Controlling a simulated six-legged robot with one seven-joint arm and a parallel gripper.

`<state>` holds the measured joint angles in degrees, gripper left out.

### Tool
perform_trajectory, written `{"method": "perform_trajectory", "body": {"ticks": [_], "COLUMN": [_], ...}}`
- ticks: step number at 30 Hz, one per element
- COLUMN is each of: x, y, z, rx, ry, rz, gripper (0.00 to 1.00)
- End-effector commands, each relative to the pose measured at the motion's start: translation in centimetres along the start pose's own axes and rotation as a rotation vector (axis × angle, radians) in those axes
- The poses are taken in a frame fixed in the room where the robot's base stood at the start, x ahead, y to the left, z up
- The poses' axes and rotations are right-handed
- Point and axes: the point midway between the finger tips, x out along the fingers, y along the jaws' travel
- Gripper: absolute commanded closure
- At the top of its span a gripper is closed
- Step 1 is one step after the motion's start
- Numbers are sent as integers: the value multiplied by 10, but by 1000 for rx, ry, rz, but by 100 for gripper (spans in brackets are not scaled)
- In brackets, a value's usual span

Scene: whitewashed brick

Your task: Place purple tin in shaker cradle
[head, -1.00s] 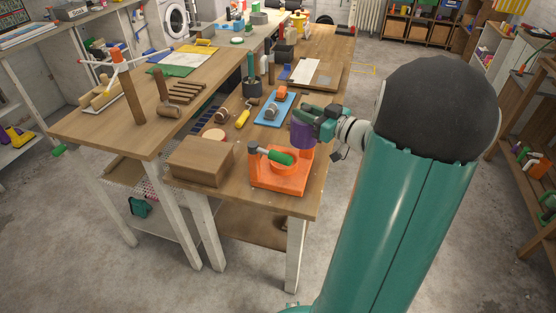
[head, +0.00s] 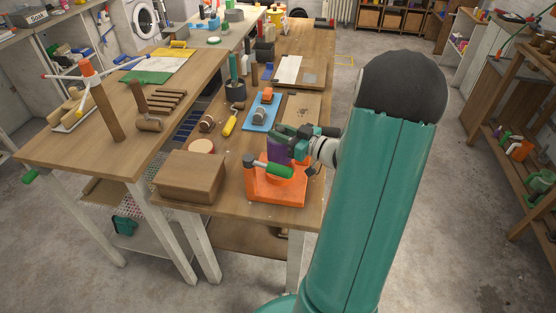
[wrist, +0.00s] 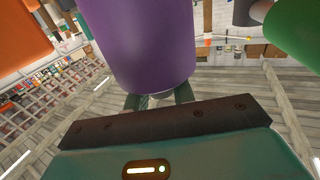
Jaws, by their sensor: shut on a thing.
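The purple tin (head: 277,150) is in my gripper (head: 296,140), which is shut on it. In the head view the tin is upright at the back of the orange shaker cradle (head: 280,190), and its lower part is hidden behind the cradle's green-handled part. I cannot tell whether the tin touches the cradle. In the wrist view the purple tin (wrist: 142,40) fills the upper middle, with my gripper's fingers (wrist: 160,100) at its end. An orange surface (wrist: 22,40) shows at the left and a green handle (wrist: 292,32) at the right.
A brown wooden box (head: 188,178) stands left of the cradle. A blue tray (head: 262,112) with a roller and a yellow-handled tool (head: 230,122) lie behind it. The bench's right edge is close beside my gripper.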

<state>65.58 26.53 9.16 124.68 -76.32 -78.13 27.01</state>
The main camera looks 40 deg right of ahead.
Motion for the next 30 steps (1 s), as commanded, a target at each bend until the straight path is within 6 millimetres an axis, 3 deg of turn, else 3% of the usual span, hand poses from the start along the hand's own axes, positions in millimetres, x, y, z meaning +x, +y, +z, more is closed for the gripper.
{"method": "perform_trajectory", "body": {"ticks": [3, 15, 25, 26, 28, 30], "x": [-1, 0, 4, 4, 3, 3], "y": [0, 1, 2, 2, 1, 1], "z": [23, 71, 76, 76, 76, 76], "rx": [4, 3, -1, 0, 0, 0], "ry": [0, 1, 1, 0, 0, 0], "rz": [0, -1, -2, -1, -1, -1], "gripper": [100, 100, 100, 69, 55, 53]}}
